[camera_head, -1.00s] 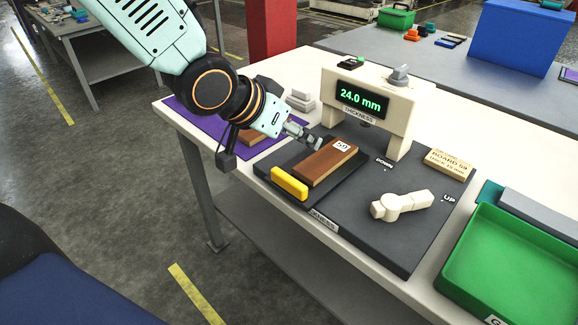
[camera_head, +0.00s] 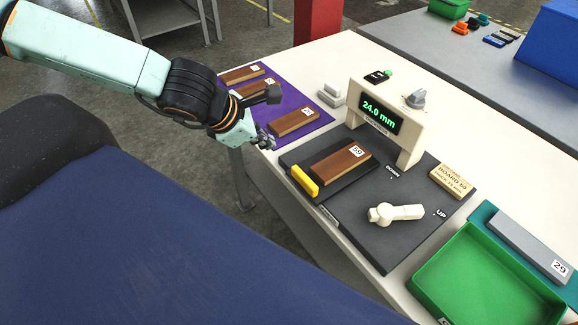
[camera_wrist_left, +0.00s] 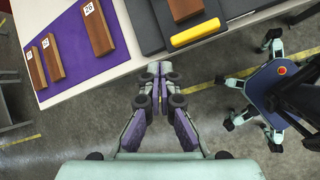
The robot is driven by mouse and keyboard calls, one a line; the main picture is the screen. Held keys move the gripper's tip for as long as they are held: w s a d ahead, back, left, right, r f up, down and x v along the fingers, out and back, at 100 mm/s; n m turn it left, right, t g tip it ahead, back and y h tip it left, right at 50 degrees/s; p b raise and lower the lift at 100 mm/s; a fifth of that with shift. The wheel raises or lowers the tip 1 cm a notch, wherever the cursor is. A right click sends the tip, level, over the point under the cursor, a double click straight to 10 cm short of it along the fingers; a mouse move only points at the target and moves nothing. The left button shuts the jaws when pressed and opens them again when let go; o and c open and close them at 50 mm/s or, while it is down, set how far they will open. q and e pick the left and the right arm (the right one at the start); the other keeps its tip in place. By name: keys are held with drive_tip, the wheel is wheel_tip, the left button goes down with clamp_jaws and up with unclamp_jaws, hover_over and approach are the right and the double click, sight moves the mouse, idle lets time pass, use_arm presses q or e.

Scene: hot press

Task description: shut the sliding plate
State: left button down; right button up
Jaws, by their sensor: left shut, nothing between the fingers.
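The sliding plate (camera_head: 299,157) is dark, with a yellow handle (camera_head: 305,182) at its front edge. A brown board marked 59 (camera_head: 341,164) lies flat on it. Plate and board lie in front of the cream thickness gauge (camera_head: 409,130), not under its arch. My left gripper (camera_head: 267,143) is shut and empty, left of the plate and apart from the handle. In the left wrist view, its closed fingertips (camera_wrist_left: 160,70) are over the floor beyond the bench edge, and the yellow handle (camera_wrist_left: 197,32) is up and to the right. My right gripper is not in view.
A white lever (camera_head: 396,213) lies on the dark base between the DOWN and UP marks. Several brown boards lie on a purple mat (camera_head: 292,98) behind my left gripper. A green tray (camera_head: 484,275) stands at the right. A wooden sign (camera_head: 452,181) stands near the gauge.

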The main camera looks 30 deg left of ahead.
use_arm(q)
drive_tip(key=shift+s+f+n+g+b, duration=1)
drive_tip(key=shift+s+f+n+g, duration=0.4)
drive_tip(key=shift+s+f+n, duration=0.8)
drive_tip(key=w+d+f+b, duration=0.3)
drive_tip(key=w+f+b, duration=0.4)
drive_tip(key=b, duration=0.1)
drive_tip(key=shift+d+f+b, duration=0.2)
drive_tip(key=shift+f+b, duration=0.05)
drive_tip(key=shift+b, duration=0.1)
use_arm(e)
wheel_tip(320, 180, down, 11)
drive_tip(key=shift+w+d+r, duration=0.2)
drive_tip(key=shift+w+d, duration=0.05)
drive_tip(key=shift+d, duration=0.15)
